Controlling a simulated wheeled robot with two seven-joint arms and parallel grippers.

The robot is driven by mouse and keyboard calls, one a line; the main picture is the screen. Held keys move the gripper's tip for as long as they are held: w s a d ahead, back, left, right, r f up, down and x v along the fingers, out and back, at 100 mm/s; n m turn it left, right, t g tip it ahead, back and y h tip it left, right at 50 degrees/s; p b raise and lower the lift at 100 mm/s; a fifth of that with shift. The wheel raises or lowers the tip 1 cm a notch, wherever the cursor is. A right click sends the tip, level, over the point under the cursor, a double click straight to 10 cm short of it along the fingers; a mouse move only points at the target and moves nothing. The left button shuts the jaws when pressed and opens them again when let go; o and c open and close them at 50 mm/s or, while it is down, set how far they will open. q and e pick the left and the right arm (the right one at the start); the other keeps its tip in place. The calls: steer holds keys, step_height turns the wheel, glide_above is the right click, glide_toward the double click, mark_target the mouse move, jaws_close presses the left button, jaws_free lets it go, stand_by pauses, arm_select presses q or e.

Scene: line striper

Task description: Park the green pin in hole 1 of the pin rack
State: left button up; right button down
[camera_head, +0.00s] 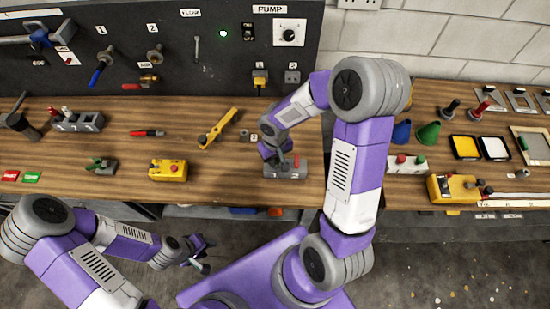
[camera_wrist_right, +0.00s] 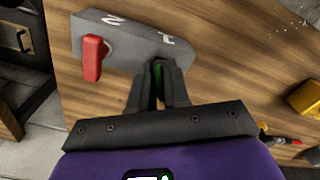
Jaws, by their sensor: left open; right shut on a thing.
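The grey pin rack (camera_head: 286,172) lies on the bench near its front edge. In the right wrist view the rack (camera_wrist_right: 125,42) shows numbers 1 and 2, with a red pin (camera_wrist_right: 94,58) standing by number 2. My right gripper (camera_wrist_right: 160,68) is shut on the green pin (camera_wrist_right: 157,72), beside number 1 at the rack's edge. The fingers hide most of the pin, and I cannot tell if its end is in the hole. In the head view my right gripper (camera_head: 274,156) is over the rack's left part. My left gripper (camera_head: 202,256) is open and empty, below the bench's front edge.
To the right are a white block with coloured knobs (camera_head: 408,164) and green and blue cones (camera_head: 428,134). The dark pump panel (camera_head: 240,70) stands behind.

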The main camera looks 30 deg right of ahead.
steer(key=shift+f+b, duration=0.35)
steer(key=c, duration=0.7)
jaws_free()
steer(key=shift+r, duration=0.1)
steer(key=shift+r+p, duration=2.6)
steer(key=shift+r, duration=0.95)
steer(key=shift+f, duration=0.1)
